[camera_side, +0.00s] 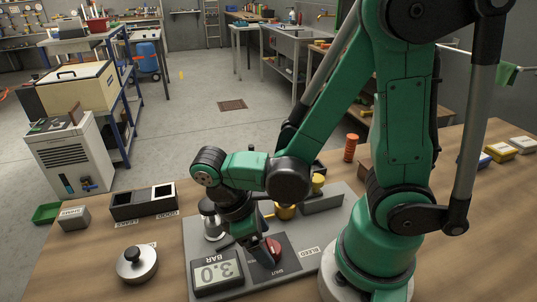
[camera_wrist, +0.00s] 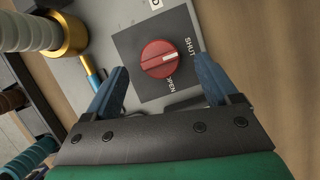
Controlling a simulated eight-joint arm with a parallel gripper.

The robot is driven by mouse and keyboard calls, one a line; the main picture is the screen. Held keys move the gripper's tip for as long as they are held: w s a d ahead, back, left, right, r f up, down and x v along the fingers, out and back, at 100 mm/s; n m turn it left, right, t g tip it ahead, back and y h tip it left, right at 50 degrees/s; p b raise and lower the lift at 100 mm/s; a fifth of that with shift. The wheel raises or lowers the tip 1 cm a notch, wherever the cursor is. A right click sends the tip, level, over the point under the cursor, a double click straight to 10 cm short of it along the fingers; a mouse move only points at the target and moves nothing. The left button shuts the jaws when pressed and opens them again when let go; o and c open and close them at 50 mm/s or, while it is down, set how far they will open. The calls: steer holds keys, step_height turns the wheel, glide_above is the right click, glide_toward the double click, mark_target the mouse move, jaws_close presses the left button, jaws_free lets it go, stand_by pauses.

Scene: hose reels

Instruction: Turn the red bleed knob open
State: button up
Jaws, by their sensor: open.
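The red bleed knob (camera_wrist: 160,59) is round with a pale pointer line and sits on a dark square plate marked SHUT and OPEN. In the wrist view the line points right, between the two words and nearer SHUT. My gripper (camera_wrist: 160,80) is open, its blue fingers on either side of the knob, with gaps visible between them and it. In the side view the knob (camera_side: 273,249) is partly hidden by my gripper (camera_side: 264,252), which reaches down over it. I cannot tell from the views how far the fingertips stand above the plate.
A display (camera_side: 217,274) reading 3.0 BAR stands left of the knob on the grey panel. A brass fitting (camera_wrist: 67,32) with a ribbed hose and a blue-handled part (camera_wrist: 92,70) lie near the left finger. A steel lidded weight (camera_side: 136,264) sits on the wooden bench.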

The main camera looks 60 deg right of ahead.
steer(key=shift+x, duration=0.95)
jaws_close()
